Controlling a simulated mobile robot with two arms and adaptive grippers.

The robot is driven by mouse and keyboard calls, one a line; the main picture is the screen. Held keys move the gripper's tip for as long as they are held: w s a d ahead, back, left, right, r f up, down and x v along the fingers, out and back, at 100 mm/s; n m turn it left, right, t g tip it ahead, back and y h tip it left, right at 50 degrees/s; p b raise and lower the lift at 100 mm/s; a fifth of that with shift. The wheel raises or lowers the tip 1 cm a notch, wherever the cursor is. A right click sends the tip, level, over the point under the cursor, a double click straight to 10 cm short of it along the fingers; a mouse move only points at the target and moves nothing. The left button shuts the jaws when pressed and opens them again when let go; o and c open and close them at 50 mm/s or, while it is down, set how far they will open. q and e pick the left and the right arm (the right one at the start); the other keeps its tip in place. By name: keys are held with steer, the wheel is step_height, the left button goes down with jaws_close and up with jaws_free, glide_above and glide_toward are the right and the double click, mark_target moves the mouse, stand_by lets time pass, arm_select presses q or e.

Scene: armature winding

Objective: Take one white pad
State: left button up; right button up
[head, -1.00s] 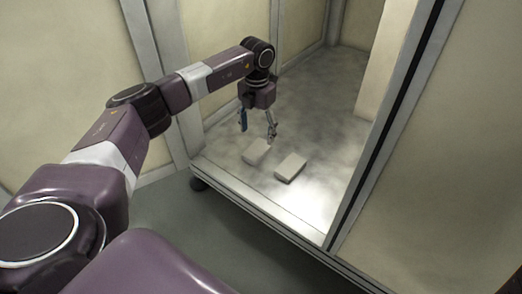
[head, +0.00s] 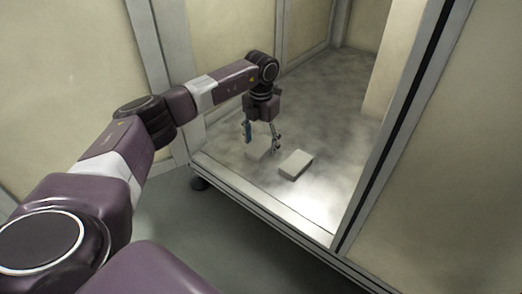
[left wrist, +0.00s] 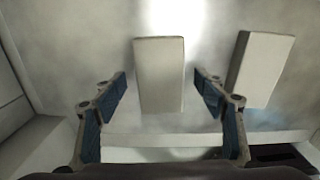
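Two white pads lie flat on the cabinet floor in the head view. The left pad (head: 259,151) is partly behind the fingers of my left gripper (head: 263,143). The right pad (head: 296,164) lies clear beside it. In the left wrist view my left gripper (left wrist: 160,88) is open and empty. One pad (left wrist: 159,80) is seen between its two blue-lined fingers, with space on both sides. The other pad (left wrist: 261,66) is right of the fingers and slightly tilted in the picture. My right gripper is not in view.
The grey cabinet floor (head: 318,120) is bare around the pads. A metal front sill (head: 268,206) edges it. A frame post (head: 397,130) stands to the right, and a pale panel (head: 285,30) closes the back.

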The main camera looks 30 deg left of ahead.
arm_select(q)
steer(key=c, duration=1)
steer(key=shift+r, duration=0.1)
